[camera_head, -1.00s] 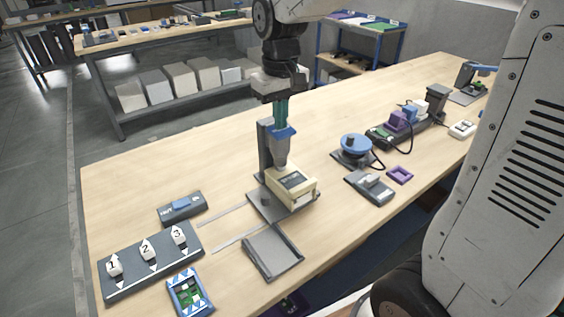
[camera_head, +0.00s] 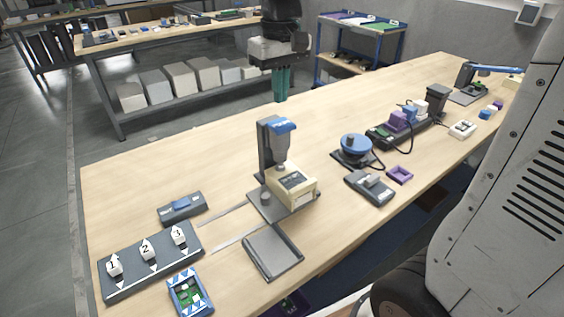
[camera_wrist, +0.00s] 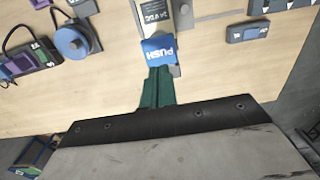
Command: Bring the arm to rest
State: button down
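My gripper (camera_head: 282,84) hangs pointing down in the head view, above the far edge of the wooden table (camera_head: 130,177) and behind the press. In the wrist view its green fingers (camera_wrist: 157,87) lie close together with nothing visible between them. The press (camera_head: 265,150) is upright, with a blue cap (camera_head: 284,125) on top and a cream block (camera_head: 291,184) under its head. In the wrist view the blue cap reads PUSH (camera_wrist: 159,51) and shows just beyond the fingertips. In the head view the fingers are apart from it, above and behind.
A panel with three numbered switches (camera_head: 151,262) and a grey tray (camera_head: 273,251) lie on the near table. A blue round knob (camera_head: 355,147) with a cable stands right of the press. A shelf of boxes (camera_head: 178,79) stands behind. The air around my gripper looks clear.

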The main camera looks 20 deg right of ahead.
dwell(0.5)
jog(key=s+d+f+m, duration=0.1)
jog(key=s+f, duration=0.1)
jog(key=s, duration=1)
jog(key=s+d+f+m+t, duration=0.1)
jog(key=s+d, duration=0.1)
jog(key=s, duration=1)
jog(key=shift+d+f, duration=0.3)
jog(key=shift+f, duration=0.1)
